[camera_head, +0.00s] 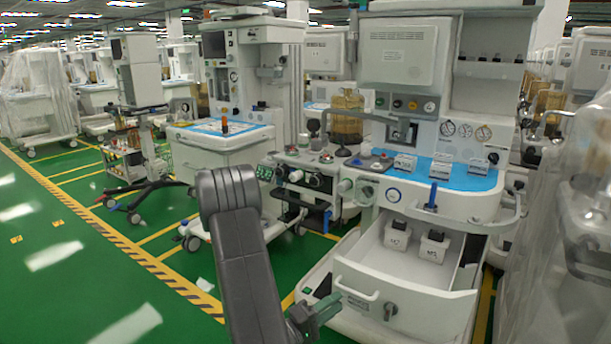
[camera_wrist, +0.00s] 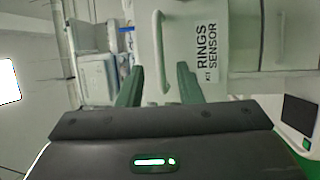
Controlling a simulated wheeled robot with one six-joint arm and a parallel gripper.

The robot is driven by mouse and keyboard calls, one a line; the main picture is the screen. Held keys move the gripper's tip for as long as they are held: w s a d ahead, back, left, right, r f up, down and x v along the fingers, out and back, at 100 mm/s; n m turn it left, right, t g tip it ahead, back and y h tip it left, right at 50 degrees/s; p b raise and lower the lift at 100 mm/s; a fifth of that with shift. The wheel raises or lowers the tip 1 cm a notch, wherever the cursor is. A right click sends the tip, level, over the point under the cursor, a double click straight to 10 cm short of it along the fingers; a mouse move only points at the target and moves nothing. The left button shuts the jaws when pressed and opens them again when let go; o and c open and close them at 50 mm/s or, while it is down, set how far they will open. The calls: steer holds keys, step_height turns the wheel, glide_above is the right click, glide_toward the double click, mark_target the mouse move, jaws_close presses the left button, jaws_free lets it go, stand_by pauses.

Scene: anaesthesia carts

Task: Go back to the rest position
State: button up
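My gripper (camera_head: 318,311) is low at the bottom of the head view, just left of the front of an open drawer (camera_head: 400,272). In the wrist view my gripper (camera_wrist: 157,70) shows two green fingers spread apart with nothing held between them. The drawer's white handle (camera_wrist: 160,45) lies ahead of the fingers and lines up with the gap between them. The handle (camera_head: 356,291) also shows in the head view, close to the fingers. I cannot tell the exact distance. The drawer front in the wrist view carries a label reading "RINGS SENSOR" (camera_wrist: 205,52).
Two white boxes (camera_head: 432,246) sit in the open drawer. Another cart (camera_head: 222,150) stands behind my arm. The green floor (camera_head: 60,260) at left is clear. A plastic-covered cart (camera_head: 580,230) stands at right.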

mark_target(350, 292)
steer(key=x, duration=0.5)
steer(key=shift+d+r, duration=0.1)
stand_by(0.3)
